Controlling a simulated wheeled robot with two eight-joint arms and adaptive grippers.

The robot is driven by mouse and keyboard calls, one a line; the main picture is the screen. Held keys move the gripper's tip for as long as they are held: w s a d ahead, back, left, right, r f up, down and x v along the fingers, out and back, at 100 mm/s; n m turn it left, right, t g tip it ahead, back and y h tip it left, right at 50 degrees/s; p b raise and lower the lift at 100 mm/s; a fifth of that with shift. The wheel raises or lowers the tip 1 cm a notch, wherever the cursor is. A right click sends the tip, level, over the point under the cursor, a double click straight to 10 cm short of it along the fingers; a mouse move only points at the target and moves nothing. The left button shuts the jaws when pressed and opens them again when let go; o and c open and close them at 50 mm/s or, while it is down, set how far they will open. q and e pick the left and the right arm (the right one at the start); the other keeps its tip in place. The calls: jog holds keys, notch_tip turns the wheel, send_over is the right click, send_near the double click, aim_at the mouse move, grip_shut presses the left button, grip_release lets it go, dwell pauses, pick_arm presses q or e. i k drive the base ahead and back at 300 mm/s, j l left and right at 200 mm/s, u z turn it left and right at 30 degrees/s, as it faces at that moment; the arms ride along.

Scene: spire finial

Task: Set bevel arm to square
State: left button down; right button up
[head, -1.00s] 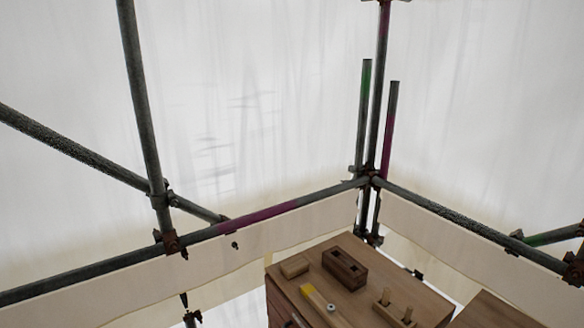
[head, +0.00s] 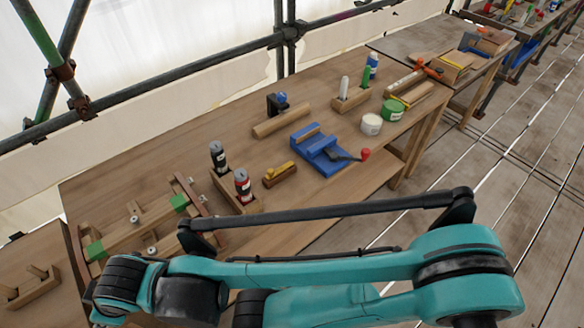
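I cannot pick out the bevel or its arm for certain in the head view. A wooden frame (head: 150,226) with reddish-brown end pieces, green blocks (head: 180,203) and small silver knobs lies on the left part of the workbench (head: 235,126). One of my teal arms (head: 340,272) crosses the lower part of the view and hides the bench's near left edge. Neither gripper's fingertips show, so I cannot see what they hold.
A blue vise (head: 318,158) with a red-knobbed handle stands mid-bench. Near it are a small wooden plane (head: 280,175), dark bottles in a wooden box (head: 238,204), a green tin (head: 392,110) and a white tin (head: 371,124). Scaffold tubes (head: 180,77) run behind. Plank flooring (head: 500,190) lies right.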

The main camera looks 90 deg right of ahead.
aim_at(272, 173)
jog(key=z, duration=2.85)
jog(key=i, duration=0.5)
jog(key=j+u, duration=0.05)
